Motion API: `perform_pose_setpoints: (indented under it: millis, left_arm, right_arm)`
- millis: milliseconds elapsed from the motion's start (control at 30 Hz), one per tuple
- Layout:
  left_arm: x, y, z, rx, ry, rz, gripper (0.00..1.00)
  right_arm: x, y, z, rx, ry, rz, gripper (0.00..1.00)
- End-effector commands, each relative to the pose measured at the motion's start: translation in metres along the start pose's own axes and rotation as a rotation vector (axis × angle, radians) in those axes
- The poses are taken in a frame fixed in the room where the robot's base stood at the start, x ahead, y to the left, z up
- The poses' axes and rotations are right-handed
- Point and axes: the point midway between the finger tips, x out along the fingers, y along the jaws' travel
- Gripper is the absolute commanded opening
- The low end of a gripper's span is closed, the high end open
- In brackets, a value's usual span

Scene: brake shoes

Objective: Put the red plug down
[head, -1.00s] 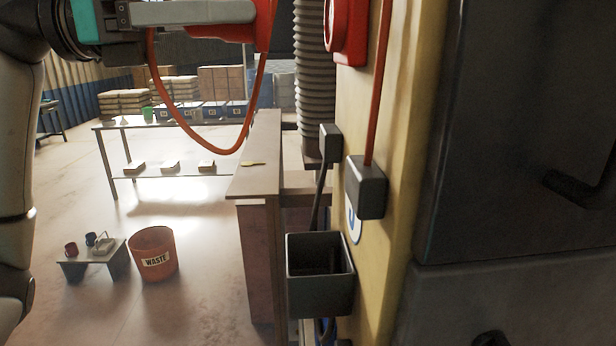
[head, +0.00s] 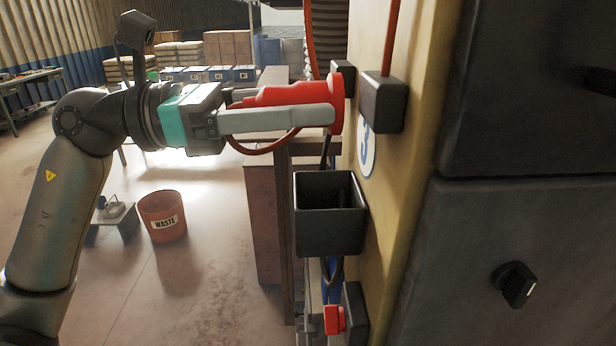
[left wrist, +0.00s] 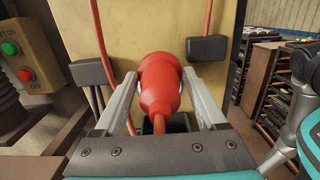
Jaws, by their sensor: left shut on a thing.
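The red plug (head: 290,97) is in my left gripper (head: 318,114), which is shut on it. In the head view the plug lies level, its wide flange toward the yellow panel (head: 408,150). An open black bin (head: 330,236) is fixed on the panel below and slightly right of the plug. In the left wrist view the red plug (left wrist: 160,84) sits between the two grey fingers, with its red cable running back toward the camera. A dark opening shows partly behind the plug there. My right gripper is not in view.
Black boxes (head: 384,102) sit on the yellow panel above the bin. A small red part (head: 334,320) is below it. A dark cabinet (head: 530,240) stands at right. A waste bucket (head: 163,218) is on the floor. In the wrist view a button box (left wrist: 18,58) is at left.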

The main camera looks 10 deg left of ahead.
Motion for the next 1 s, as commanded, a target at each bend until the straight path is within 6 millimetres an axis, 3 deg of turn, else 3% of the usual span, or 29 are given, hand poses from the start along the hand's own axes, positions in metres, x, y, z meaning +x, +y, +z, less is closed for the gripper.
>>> perform_pose_setpoints:
  millis: [100, 267, 600, 1000]
  left_arm:
    - [-0.001, 0.0, -0.017, -0.004, -0.001, 0.0, 0.0]
    - [-0.002, 0.0, -0.027, -0.002, -0.001, 0.0, 0.0]
    - [-0.004, -0.001, -0.066, -0.004, -0.001, 0.0, 0.0]
    - [-0.004, 0.0, -0.072, -0.003, 0.003, 0.0, 0.0]
  right_arm:
    - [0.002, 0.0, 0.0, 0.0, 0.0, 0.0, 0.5]
    - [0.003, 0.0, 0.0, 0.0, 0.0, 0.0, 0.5]
    - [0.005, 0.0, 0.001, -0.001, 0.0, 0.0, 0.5]
    - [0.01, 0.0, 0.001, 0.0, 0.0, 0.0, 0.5]
